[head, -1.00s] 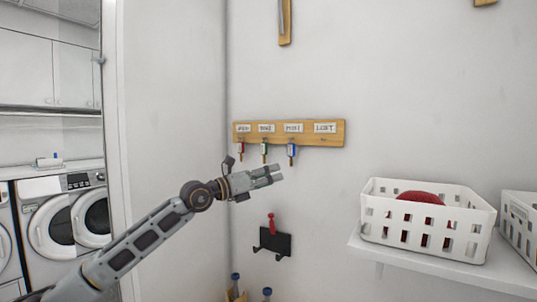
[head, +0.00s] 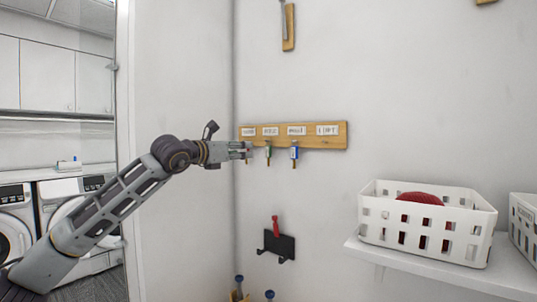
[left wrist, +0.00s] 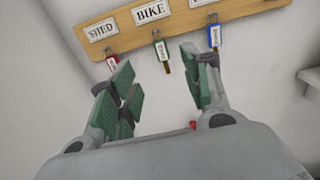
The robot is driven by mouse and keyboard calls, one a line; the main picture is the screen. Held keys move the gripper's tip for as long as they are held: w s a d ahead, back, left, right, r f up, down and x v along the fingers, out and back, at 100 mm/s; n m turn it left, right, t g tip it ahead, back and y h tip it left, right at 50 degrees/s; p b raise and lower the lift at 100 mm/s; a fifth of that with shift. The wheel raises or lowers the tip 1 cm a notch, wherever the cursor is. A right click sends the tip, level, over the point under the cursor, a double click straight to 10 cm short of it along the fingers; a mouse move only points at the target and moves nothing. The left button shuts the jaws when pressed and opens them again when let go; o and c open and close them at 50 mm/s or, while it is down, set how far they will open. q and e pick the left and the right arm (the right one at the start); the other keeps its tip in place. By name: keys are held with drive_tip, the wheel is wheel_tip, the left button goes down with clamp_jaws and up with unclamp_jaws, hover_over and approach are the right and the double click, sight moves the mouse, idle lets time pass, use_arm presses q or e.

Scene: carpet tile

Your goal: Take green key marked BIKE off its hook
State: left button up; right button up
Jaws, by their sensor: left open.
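The green key (head: 268,152) hangs on the wooden key rack (head: 335,141), below its second label. In the left wrist view the green key (left wrist: 162,52) hangs under the label reading BIKE (left wrist: 151,13). My left gripper (head: 248,150) is open and empty, just left of the green key in the head view. In the left wrist view its fingers (left wrist: 162,90) stand spread below the rack, with the green key beyond and between them. They appear apart from it. My right gripper is not in view.
A red key (left wrist: 112,62) under SHED and a blue key (head: 294,152) hang on either side. The rack's last place, labelled LOFT, looks empty. A black hook plate (head: 280,244) with a red item is below. A white basket (head: 375,235) stands on a shelf at right.

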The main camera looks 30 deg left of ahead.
use_arm(q)
drive_tip(key=shift+w, duration=0.1)
drive_tip(key=p, duration=0.3)
approach(268, 153)
drive_tip(key=shift+w+r, duration=0.95)
drive_tip(key=shift+w, duration=0.6)
drive_tip(key=shift+w+a, duration=0.1)
drive_tip(key=shift+w, duration=0.15)
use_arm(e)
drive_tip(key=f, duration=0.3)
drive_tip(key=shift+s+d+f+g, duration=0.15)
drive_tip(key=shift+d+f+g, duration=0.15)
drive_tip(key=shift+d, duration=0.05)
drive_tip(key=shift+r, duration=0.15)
